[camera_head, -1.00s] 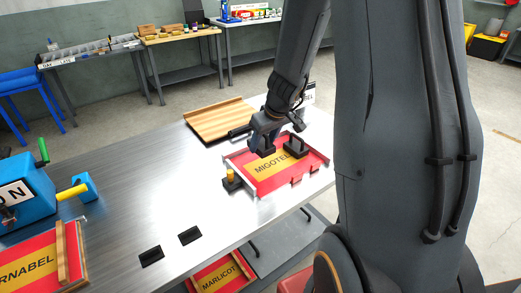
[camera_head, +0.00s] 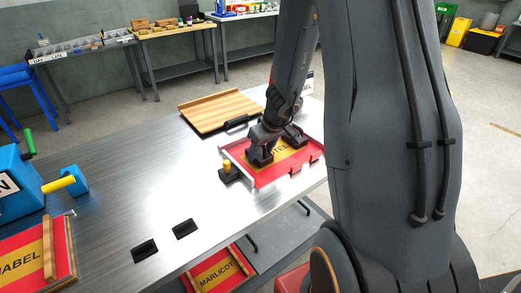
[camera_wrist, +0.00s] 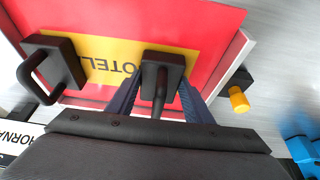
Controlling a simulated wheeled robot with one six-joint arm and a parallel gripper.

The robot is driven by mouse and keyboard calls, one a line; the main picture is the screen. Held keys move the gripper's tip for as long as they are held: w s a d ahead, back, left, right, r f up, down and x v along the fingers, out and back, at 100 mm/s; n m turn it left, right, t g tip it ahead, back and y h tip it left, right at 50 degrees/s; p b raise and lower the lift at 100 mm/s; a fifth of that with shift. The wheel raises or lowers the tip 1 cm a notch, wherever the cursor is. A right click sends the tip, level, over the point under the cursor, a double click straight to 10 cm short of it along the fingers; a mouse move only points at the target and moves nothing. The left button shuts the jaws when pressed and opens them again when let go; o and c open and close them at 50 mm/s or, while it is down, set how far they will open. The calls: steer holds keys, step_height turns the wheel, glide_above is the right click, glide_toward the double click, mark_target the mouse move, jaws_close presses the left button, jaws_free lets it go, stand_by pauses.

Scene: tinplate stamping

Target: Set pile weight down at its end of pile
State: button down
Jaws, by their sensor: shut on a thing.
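The pile (camera_head: 300,172) is a stack of red sheets with a yellow lettered band, lying in a low tray on the metal table. My gripper (camera_wrist: 160,85) is shut on the handle of a black pile weight (camera_wrist: 176,66), its blue fingers on either side. In the head view this weight (camera_head: 259,158) is upright at the left end of the pile, over the band. I cannot tell whether its base touches the top sheet. A second black weight (camera_wrist: 58,52) with a loop handle stands apart on the other part of the pile.
A black block with an orange knob (camera_head: 227,166) stands at the tray's left corner. A wooden board (camera_head: 215,112) lies behind. Two black pads (camera_head: 184,229) lie on the table (camera_head: 140,185), whose middle is clear. A blue machine (camera_head: 15,195) stands at left.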

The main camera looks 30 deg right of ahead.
stand_by(0.3)
steer(key=c, duration=0.9)
jaws_free()
steer(key=shift+r, duration=0.1)
steer(key=a+p+v, duration=0.1)
steer(key=p+v, duration=0.2)
steer(key=v, duration=0.9)
steer(key=s+a+r+m+g, duration=0.1)
steer(key=s+a+m+g, duration=0.1)
steer(key=s+a, duration=0.9)
steer(key=s+g, duration=0.1)
steer(key=s, duration=0.2)
steer(key=shift+s+h, duration=0.25)
steer(key=shift+h, duration=0.15)
steer(key=shift+a, duration=0.1)
